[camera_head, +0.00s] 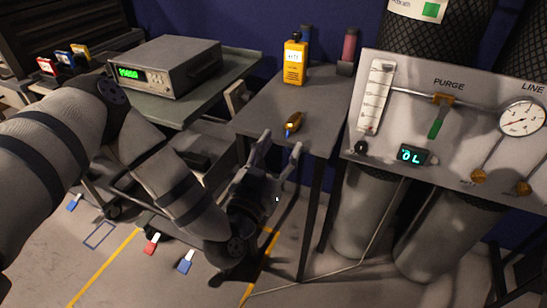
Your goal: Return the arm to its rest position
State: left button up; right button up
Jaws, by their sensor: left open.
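My left arm comes in from the left and bends down in front of a small dark table (272,108). My left gripper (280,146) is open and empty at the table's front edge, with its fingers pointing up and away from me. A small yellow-and-black tool with a blue tip (293,123) lies on the table just beyond the fingertips. I cannot tell whether the fingers touch the table. My right gripper is not in view.
A bench instrument (165,66) with a green display sits on a cart (225,84) at left. A purge panel (452,125) with gauge and valves stands right, before grey cylinders (362,212). Coloured tags lie on the floor.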

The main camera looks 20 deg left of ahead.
pick_arm(q)
jog(key=s+d+f+m+g+h+p, duration=0.1)
jog(key=s+d+f+g+h, duration=0.15)
jog(key=s+f+g, duration=0.5)
jog(key=s+d+f+m+g+h+p, duration=0.1)
jog(key=s+d+f+g, duration=0.25)
jog(key=s+f, duration=0.75)
jog(key=s+a+n+g+y, duration=0.1)
jog(key=s+a+g, duration=0.2)
jog(key=s, duration=0.6)
jog(key=s+a+n+g+y+p, duration=0.1)
jog(key=s+a+g, duration=0.3)
jog(key=s, duration=0.5)
jog(key=s+a+g+y+p, duration=0.1)
jog(key=s+a+g, duration=0.3)
jog(key=s, duration=0.5)
jog(key=shift+r+n+y, duration=0.15)
jog(key=shift+n+y, duration=0.25)
jog(key=shift+y, duration=0.15)
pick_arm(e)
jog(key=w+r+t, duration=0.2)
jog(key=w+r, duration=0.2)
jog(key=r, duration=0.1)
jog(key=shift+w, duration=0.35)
pick_arm(q)
jog(key=shift+w, duration=0.1)
